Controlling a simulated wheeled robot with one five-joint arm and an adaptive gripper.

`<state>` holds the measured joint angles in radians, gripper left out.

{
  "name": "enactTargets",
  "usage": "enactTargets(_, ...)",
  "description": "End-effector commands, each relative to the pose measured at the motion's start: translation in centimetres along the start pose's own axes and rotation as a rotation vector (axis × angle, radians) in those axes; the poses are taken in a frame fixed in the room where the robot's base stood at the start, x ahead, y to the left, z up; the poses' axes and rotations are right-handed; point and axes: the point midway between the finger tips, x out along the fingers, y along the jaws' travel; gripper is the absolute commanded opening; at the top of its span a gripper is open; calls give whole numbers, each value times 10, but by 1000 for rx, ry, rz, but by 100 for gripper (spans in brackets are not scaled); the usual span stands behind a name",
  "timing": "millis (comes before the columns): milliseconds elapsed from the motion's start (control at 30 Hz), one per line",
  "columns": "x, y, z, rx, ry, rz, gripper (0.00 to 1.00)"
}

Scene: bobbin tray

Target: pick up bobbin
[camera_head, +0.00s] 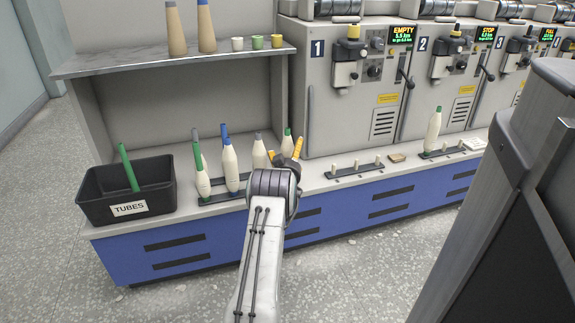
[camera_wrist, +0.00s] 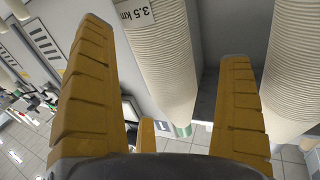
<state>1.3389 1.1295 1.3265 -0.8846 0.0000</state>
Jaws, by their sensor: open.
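My gripper (camera_head: 287,152) is at the rack's right end, partly hiding the bobbins there. In the wrist view my gripper (camera_wrist: 166,60) is open, with yellow fingers apart. A cream bobbin (camera_wrist: 165,65) with a green end and a "3.5 km" label shows in the gap between them. Contact cannot be told.
Another bobbin (camera_wrist: 293,70) is beyond the right finger. A black TUBES bin (camera_head: 130,192) stands left. A shelf (camera_head: 170,60) with cones and cups is above. Numbered winding machines stand right, with an empty peg rail (camera_head: 352,169) and a lone green-topped bobbin (camera_head: 433,131).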

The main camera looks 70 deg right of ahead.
Motion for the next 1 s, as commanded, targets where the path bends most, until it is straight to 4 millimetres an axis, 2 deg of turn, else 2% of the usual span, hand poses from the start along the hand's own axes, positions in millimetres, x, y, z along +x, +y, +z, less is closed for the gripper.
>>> enactTargets(200, 8, 0, 0, 0, 2, 0, 97)
enactTargets(567, 10, 0, -2, 0, 1, 0, 97)
enactTargets(1000, 10, 0, -1, 0, 1, 0, 59)
